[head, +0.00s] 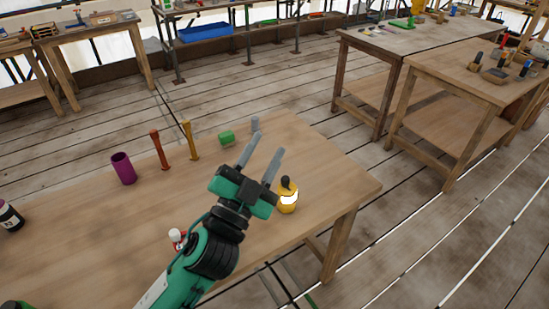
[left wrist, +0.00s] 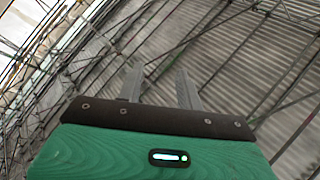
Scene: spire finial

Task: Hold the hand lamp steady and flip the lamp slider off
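The yellow hand lamp (head: 288,205) with a black top stands on the wooden table near its right end. A bright white patch shows on its front, so it looks lit. Its slider is too small to make out. My left gripper (head: 267,143) is beside the lamp, to its left in the head view, with its fingers apart and nothing between them. In the left wrist view the same open gripper (left wrist: 160,70) points at the roof structure, and the lamp is not seen there. My right gripper is not in view.
Other workbenches stand farther back.

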